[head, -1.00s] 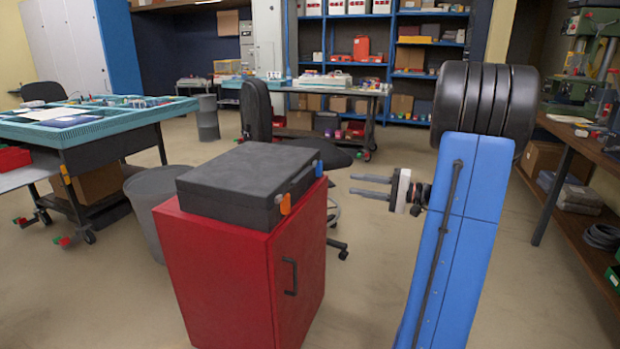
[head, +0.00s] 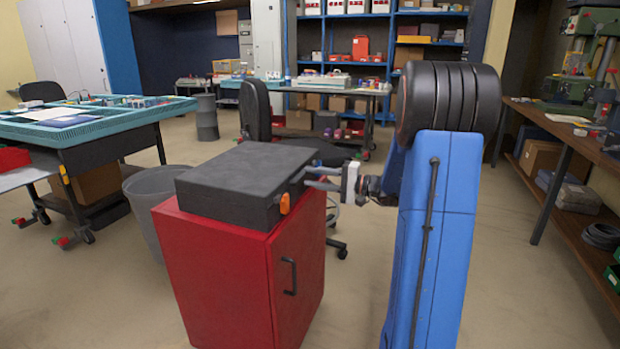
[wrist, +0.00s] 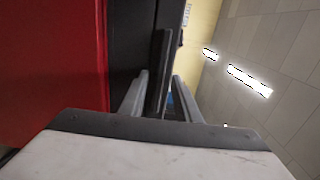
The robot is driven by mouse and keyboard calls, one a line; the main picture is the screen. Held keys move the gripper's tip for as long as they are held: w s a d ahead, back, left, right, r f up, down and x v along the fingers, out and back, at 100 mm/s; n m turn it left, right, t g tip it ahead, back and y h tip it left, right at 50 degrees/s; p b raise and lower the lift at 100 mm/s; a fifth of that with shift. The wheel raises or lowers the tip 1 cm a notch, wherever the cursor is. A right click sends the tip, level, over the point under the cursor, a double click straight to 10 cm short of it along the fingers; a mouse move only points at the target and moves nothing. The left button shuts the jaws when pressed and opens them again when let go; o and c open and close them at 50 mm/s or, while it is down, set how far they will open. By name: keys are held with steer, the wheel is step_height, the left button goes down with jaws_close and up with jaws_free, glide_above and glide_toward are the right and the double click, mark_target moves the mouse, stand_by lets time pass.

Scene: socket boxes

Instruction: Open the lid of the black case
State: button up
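The black case (head: 243,178) lies flat with its lid down on top of the red cabinet (head: 215,265). An orange latch (head: 285,203) shows on its right-hand side. My gripper (head: 308,178) is at that side, near the far end of the handle. In the wrist view my gripper (wrist: 160,100) has its two fingers apart, with the dark handle (wrist: 163,65) standing between them. The case (wrist: 130,40) is just left of the fingers. I cannot tell whether the fingers touch the handle. The blue latch is mostly hidden by my gripper.
The red cabinet also fills the left of the wrist view (wrist: 50,70). A grey bin (head: 150,210) stands left of the cabinet and a dark chair (head: 256,110) behind it. A workbench (head: 570,145) is at the right. Open floor lies right of the cabinet.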

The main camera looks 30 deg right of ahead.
steer(key=shift+w+a, duration=0.45)
steer(key=shift+w, duration=0.1)
jaws_close()
steer(key=shift+r, duration=0.1)
